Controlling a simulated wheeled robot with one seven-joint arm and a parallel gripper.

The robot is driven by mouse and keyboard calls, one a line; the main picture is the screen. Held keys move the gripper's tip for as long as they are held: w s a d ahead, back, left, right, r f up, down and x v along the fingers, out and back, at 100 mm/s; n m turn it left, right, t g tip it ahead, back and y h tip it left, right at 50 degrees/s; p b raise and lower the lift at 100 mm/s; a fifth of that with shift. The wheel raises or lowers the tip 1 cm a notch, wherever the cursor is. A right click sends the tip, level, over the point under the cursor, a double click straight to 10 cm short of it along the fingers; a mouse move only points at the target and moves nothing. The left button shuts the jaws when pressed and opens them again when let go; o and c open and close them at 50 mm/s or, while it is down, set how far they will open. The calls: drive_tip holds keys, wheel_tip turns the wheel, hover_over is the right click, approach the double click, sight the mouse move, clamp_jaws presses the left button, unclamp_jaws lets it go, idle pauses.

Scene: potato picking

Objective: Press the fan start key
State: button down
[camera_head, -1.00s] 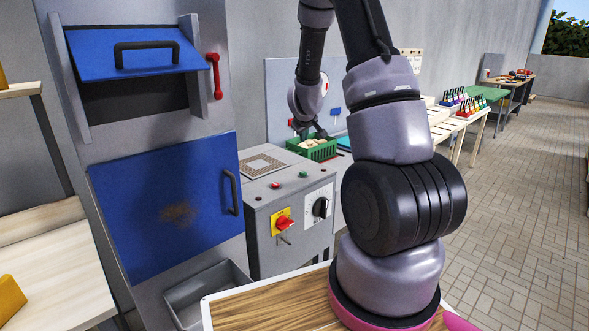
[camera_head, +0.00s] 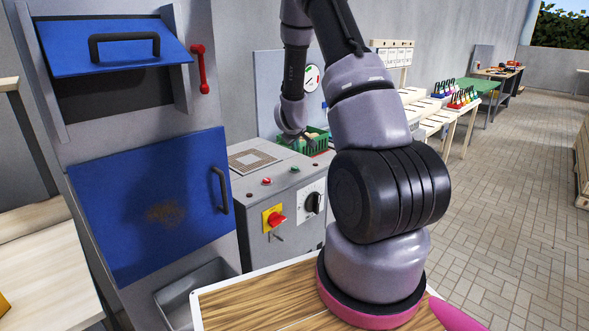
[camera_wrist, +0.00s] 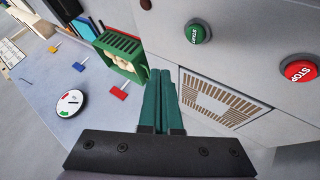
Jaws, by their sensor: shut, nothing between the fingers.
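The green START button (camera_wrist: 197,32) sits on the grey cabinet top at the upper middle of the wrist view. It also shows as a small green dot in the head view (camera_head: 295,169). The red STOP button (camera_wrist: 299,71) is to its right in the wrist view, and left of it in the head view (camera_head: 267,181). My gripper (camera_wrist: 160,74) has its two green fingers shut together and empty. In the wrist view its tips appear below and left of the START button, apart from it. In the head view my gripper (camera_head: 293,137) is small, near the cabinet's back edge.
A perforated grille (camera_wrist: 222,98) lies in the cabinet top. A green crate with potatoes (camera_head: 318,141) stands behind the cabinet, close to my gripper. A yellow-backed red switch (camera_head: 275,217) and a black dial (camera_head: 312,203) are on the cabinet front.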

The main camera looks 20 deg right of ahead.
sight(295, 169)
drive_tip(key=shift+f, duration=2.9)
drive_tip(key=shift+f, duration=0.15)
drive_tip(key=shift+f, duration=0.25)
drive_tip(key=shift+f, duration=0.45)
idle(0.4)
drive_tip(key=shift+r, duration=0.85)
drive_tip(key=shift+r, duration=2.5)
